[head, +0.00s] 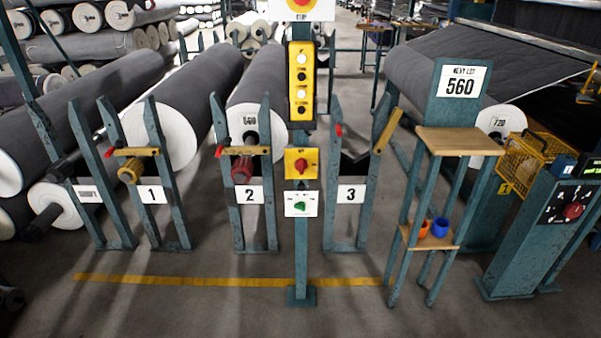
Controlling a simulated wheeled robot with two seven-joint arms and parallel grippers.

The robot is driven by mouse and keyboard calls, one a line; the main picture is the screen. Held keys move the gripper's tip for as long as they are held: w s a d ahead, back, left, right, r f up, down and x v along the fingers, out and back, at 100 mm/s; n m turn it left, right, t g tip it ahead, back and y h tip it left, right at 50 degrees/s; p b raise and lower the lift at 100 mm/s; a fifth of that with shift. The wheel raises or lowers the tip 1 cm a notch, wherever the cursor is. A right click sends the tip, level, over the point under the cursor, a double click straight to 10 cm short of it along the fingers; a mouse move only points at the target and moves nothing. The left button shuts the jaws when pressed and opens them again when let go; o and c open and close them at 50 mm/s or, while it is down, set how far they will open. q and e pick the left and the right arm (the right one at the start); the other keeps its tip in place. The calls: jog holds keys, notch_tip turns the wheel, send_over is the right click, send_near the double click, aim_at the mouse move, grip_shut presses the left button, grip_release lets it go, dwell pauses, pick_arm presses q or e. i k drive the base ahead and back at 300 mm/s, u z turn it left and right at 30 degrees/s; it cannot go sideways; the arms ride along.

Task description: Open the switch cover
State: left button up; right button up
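A teal post stands in the middle of the head view. It carries a yellow switch box with a red rotary knob (301,163). Below it is a white plate with a green knob (301,205). Above it is a yellow button panel (301,82). At the right, a teal console (533,235) has a dark panel with a red knob (573,210). A yellow wire cage (525,158) is beside this console. I cannot tell which part is the switch cover or whether it is open. Neither of my grippers can be made out.
Numbered teal roll stands 1 (152,194), 2 (249,194) and 3 (351,194) flank the post. Large grey rolls (205,85) lie behind. A wooden-topped stand (460,141) holds orange and blue cups (440,227). The floor in front is clear, with a yellow line (190,281).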

aim_at(300, 187)
jog(key=k, duration=0.65)
jog(key=u, duration=0.8)
jog(key=i, duration=1.6)
jog(key=z, duration=0.35)
